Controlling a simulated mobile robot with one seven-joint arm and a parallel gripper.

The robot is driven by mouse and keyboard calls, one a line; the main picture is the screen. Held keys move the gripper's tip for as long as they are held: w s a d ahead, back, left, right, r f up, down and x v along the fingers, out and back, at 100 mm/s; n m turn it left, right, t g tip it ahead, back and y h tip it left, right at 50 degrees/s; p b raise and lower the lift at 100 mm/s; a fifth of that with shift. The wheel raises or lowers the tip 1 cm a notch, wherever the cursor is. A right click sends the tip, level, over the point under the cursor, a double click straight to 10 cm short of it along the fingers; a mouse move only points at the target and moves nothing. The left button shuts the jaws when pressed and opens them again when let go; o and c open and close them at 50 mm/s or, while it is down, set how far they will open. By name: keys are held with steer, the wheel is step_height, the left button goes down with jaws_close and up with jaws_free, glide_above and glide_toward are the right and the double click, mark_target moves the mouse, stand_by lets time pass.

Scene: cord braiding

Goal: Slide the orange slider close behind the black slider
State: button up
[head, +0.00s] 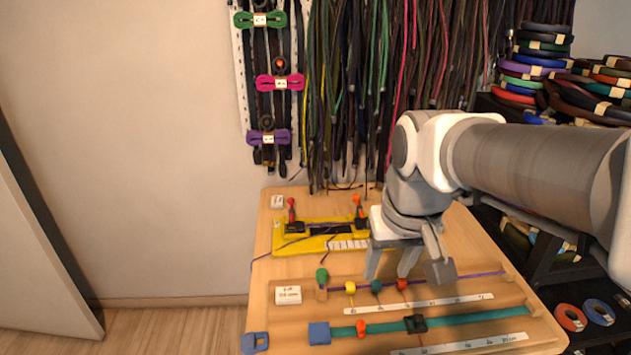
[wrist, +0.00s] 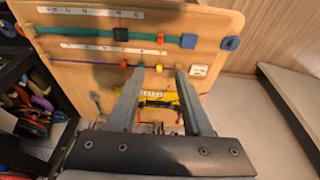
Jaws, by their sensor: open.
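The orange slider (head: 361,328) sits on a flat teal strap near its left end. The black slider (head: 415,323) is on the same strap to its right, with a stretch of bare strap between them. In the wrist view the orange slider (wrist: 160,38) lies right of the black slider (wrist: 121,34). A blue end block (head: 318,333) is at the strap's left end. My gripper (head: 390,268) is open and empty, fingers pointing down, farther back on the board than the strap. In the wrist view its fingertips (wrist: 158,76) appear near the beaded purple cord.
The purple cord carries small beads: yellow (head: 350,287), teal (head: 376,286) and orange (head: 402,284). White rulers (head: 420,303) run alongside. A yellow jig (head: 290,240) stands at the back left. A blue buckle (head: 254,342) and white label (head: 288,295) are at left.

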mark_target(362, 323)
steer(key=w+f+g, duration=0.3)
steer(key=w+f, duration=0.4)
steer(key=w, duration=0.1)
step_height(362, 323, down, 18)
steer(key=b, duration=0.6)
steer(key=shift+w+r, duration=0.1)
steer(key=shift+r, duration=0.15)
jaws_close()
stand_by(0.8)
